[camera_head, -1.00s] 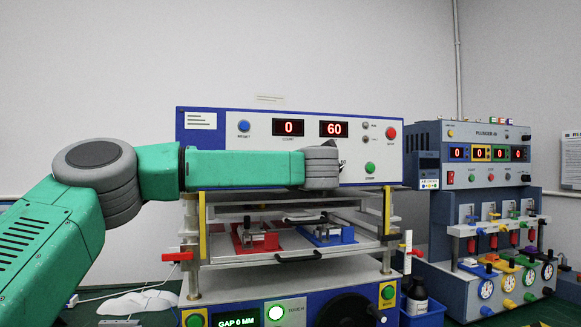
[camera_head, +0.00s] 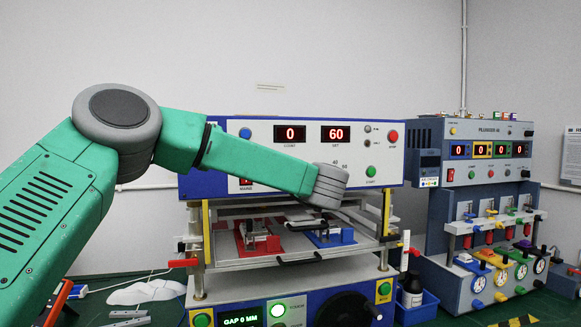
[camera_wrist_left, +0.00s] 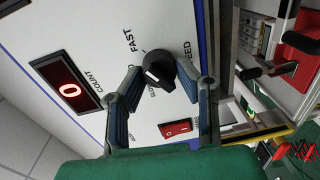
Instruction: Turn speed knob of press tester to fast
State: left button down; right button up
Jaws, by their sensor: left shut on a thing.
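The press tester (camera_head: 270,135) stands ahead, with red displays reading 0 and 60. In the left wrist view its black speed knob (camera_wrist_left: 161,70) is between the fingertips of my left gripper (camera_wrist_left: 160,78). The gripper is shut on the knob. A white mark shows on the knob's left side. The word FAST (camera_wrist_left: 128,43) is printed to the knob's upper left, and part of SPEED shows to its right. Lettering below the knob is partly hidden. In the head view my arm hides the knob and the left gripper. My right gripper is not in view.
A red rocker switch (camera_wrist_left: 175,128) is close to the fingers. Below the panel is a tray with a red fixture (camera_head: 258,240) and a blue fixture (camera_head: 330,236). A plunger tester (camera_head: 485,205) stands at the right, with a blue bin (camera_head: 420,305) near it.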

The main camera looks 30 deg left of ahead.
pick_arm(q)
jog(key=m+p, duration=0.3)
jog(key=shift+w+d, duration=0.15)
jog(key=shift+d, duration=0.15)
jog(key=shift+f+m+p, duration=0.1)
jog(key=shift+m+p, duration=0.6)
jog(key=shift+m, duration=0.1)
jog(key=shift+a+f, duration=0.1)
jog(key=shift+f, duration=0.05)
jog(key=c, duration=1.2)
grip_release()
